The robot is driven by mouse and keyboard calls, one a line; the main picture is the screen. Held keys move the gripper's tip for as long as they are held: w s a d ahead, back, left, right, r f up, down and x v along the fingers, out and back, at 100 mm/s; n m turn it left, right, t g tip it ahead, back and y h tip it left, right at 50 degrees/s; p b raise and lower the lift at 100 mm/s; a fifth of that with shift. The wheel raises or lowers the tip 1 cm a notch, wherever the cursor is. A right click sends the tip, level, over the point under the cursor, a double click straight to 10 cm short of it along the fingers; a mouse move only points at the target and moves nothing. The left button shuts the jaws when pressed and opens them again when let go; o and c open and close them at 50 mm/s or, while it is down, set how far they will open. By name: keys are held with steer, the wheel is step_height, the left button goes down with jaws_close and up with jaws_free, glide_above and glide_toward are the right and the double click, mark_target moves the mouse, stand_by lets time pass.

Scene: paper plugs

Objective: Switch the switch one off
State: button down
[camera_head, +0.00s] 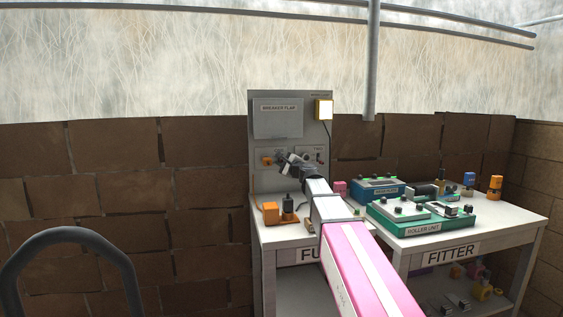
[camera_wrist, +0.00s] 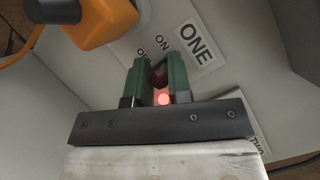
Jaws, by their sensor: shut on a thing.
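In the wrist view, my gripper (camera_wrist: 158,66) has its two green fingers shut on a small dark-red switch (camera_wrist: 159,78) on the grey panel. A red glow (camera_wrist: 163,99) shows between the fingers, closer to the gripper's base. The ONE label (camera_wrist: 198,42) is beside the fingertips, with an ON mark (camera_wrist: 162,40) near them; a second mark is partly covered. The switch's exact position is hard to tell behind the fingers. In the head view, my gripper (camera_head: 284,160) reaches the upright panel (camera_head: 262,185) below the BREAKER FLAP plate (camera_head: 290,118); the switch is hidden there.
An orange plug (camera_wrist: 95,18) is close to the fingers at the upper left, also in the head view (camera_head: 267,160). An orange block (camera_head: 271,212) and the ROLLER UNIT (camera_head: 422,229) are on the tables.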

steer(key=shift+f+n+t+y, duration=0.4)
steer(key=shift+n+t+y, duration=0.1)
steer(key=shift+t+y, duration=0.25)
steer(key=shift+y, duration=0.25)
steer(key=c, duration=1.1)
jaws_free()
steer(key=shift+s+d+f, duration=0.15)
steer(key=shift+s+d, duration=1.35)
steer(key=shift+s, duration=0.45)
steer(key=shift+s+d+f, duration=0.2)
steer(key=shift+s+d, duration=1.3)
steer(key=shift+s, duration=0.5)
steer(key=shift+s+d+f, duration=0.15)
steer(key=shift+s+d, duration=1.35)
steer(key=shift+s, duration=0.45)
